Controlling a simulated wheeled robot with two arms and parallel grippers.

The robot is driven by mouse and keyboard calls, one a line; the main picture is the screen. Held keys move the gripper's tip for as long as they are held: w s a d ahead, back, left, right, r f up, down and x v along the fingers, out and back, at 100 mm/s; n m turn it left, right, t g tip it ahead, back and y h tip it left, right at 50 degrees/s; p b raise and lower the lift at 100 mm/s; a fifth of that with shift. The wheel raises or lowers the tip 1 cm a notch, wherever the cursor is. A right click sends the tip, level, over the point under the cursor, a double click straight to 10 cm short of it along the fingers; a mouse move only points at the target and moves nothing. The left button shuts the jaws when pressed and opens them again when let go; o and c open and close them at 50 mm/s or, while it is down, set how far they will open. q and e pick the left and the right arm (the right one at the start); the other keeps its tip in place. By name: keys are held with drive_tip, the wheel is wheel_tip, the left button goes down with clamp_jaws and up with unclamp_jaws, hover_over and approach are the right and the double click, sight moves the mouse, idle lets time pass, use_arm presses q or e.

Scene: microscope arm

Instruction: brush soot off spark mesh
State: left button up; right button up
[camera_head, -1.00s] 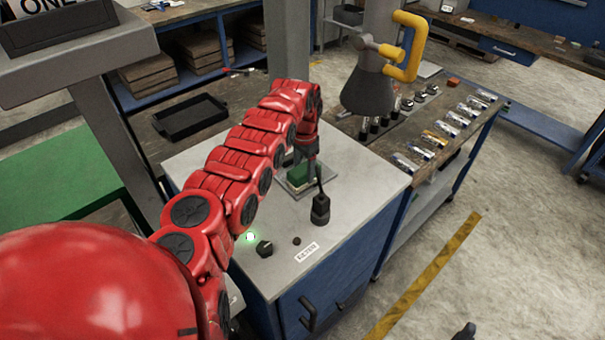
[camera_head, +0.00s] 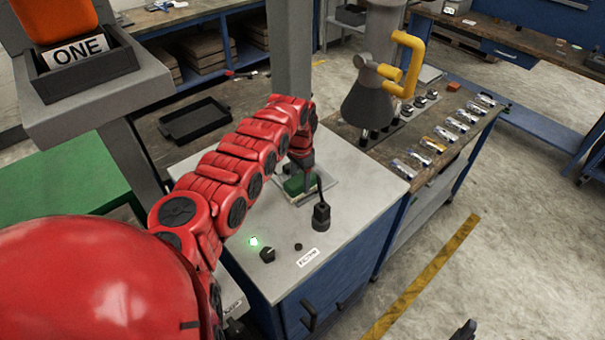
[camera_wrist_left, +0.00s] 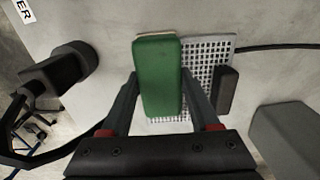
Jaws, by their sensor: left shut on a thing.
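My left gripper (camera_wrist_left: 158,108) is shut on a green brush block (camera_wrist_left: 159,75), seen close up in the left wrist view. The block lies over the left part of the spark mesh (camera_wrist_left: 205,55), a light square grid with dark holes. Whether the block touches the mesh I cannot tell. In the head view the green brush (camera_head: 297,184) shows under my left gripper (camera_head: 303,168), over the plate on the grey cabinet top. Most of the mesh is hidden there by my arm and the brush. My right gripper's fingers are not clearly seen; only a dark tip (camera_head: 466,333) shows at the bottom edge.
A black cylinder with a cable (camera_head: 321,214) stands beside the mesh plate. A black knob (camera_head: 267,254), a lit green lamp (camera_head: 254,241) and a label (camera_head: 307,257) are nearer the front. A grey hood with a yellow handle (camera_head: 410,62) stands behind right. A black tray (camera_head: 195,119) lies behind left.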

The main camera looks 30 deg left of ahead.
use_arm(q)
drive_tip(key=shift+s, duration=0.15)
drive_tip(key=shift+r, duration=0.1)
drive_tip(key=p, duration=0.1)
drive_tip(key=s+p, duration=0.1)
drive_tip(key=shift+a+r+p, duration=0.15)
drive_tip(key=shift+a+p, duration=0.15)
drive_tip(key=shift+p, duration=0.1)
drive_tip(key=shift+s+a+p, duration=0.15)
drive_tip(key=shift+s+p, duration=0.4)
drive_tip(key=shift+p, duration=0.4)
drive_tip(key=shift+s+f, duration=0.1)
drive_tip(key=shift+f, duration=0.1)
